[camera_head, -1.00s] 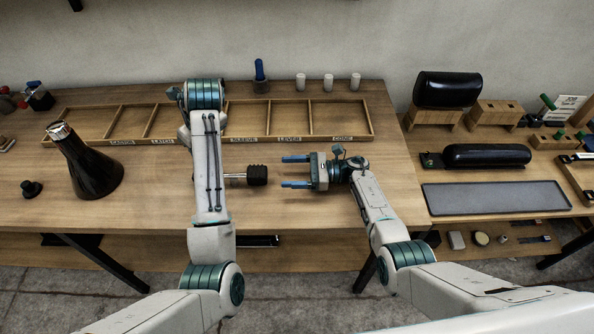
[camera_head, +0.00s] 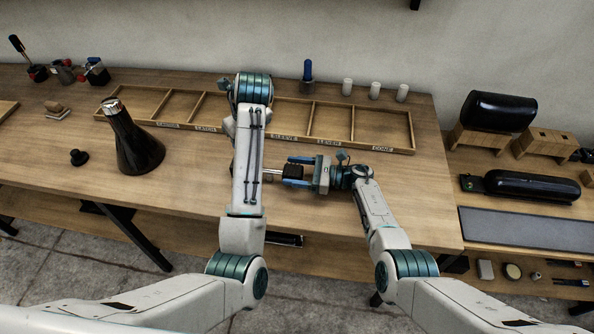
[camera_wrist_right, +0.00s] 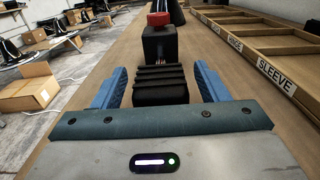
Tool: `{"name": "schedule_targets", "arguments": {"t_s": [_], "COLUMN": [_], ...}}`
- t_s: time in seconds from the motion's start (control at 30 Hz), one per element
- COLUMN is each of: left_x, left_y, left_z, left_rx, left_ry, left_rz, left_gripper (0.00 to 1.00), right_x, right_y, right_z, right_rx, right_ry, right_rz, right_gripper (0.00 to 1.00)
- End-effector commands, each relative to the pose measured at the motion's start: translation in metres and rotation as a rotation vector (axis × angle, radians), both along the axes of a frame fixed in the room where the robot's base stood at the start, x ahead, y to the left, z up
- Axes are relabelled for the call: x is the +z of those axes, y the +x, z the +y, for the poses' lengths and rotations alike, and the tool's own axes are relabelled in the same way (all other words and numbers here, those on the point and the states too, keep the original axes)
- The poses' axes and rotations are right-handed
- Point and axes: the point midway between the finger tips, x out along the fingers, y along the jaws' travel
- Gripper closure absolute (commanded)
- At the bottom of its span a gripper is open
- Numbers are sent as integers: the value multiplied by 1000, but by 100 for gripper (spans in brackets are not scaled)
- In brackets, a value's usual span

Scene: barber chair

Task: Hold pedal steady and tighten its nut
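The pedal (camera_head: 292,170) is a black ribbed block on a pale metal spindle (camera_head: 271,172), lying level above the bench. In the right wrist view the pedal (camera_wrist_right: 160,84) sits between the blue fingers, with a gap on each side. My right gripper (camera_head: 288,172) is open around it. A dark block with a red top (camera_wrist_right: 159,42) stands just beyond the pedal in the wrist view. My left arm (camera_head: 248,160) reaches over the bench and covers the spindle's far end in the head view. My left gripper is hidden, and I cannot make out the nut.
A wooden compartment tray (camera_head: 345,146) with labels, including SLEEVE, LEVER and CONE, lies behind the arms. A dark conical bottle (camera_head: 135,145) and a small black knob (camera_head: 78,157) stand left. A blue-handled tool (camera_head: 308,75) and white cups (camera_head: 375,90) stand behind the tray.

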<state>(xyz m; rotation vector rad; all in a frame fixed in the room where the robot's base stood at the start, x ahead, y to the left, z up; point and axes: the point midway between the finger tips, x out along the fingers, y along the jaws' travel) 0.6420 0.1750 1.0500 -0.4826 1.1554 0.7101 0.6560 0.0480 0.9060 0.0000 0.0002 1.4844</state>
Motion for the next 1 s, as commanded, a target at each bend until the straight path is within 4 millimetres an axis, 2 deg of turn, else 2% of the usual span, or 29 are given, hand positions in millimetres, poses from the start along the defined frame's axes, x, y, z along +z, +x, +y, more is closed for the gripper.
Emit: {"name": "schedule_targets", "arguments": {"t_s": [0.03, 0.3, 0.33, 0.43, 0.77, 0.87, 1.0], "left_x": [0, 0, 0, 0, 0, 0, 0], "left_y": [0, 0, 0, 0, 0, 0, 0], "left_z": [0, 0, 0, 0, 0, 0, 0], "left_rx": [0, 0, 0, 0, 0, 0, 0], "left_ry": [0, 0, 0, 0, 0, 0, 0], "left_rz": [0, 0, 0, 0, 0, 0, 0], "left_gripper": [64, 64, 64, 64, 64, 64, 64], "right_x": [0, 0, 0, 0, 0, 0, -1], "right_y": [0, 0, 0, 0, 0, -1, -3], "right_z": [0, -1, -1, -1, -3, -13, -40], "right_rx": [0, 0, 0, 0, -1, -1, -2], "right_ry": [0, 0, 0, 0, -1, -1, -4], "right_rz": [0, 0, 0, 0, 0, -1, -1], "right_gripper": [43, 95, 47, 28, 28, 28, 28]}}
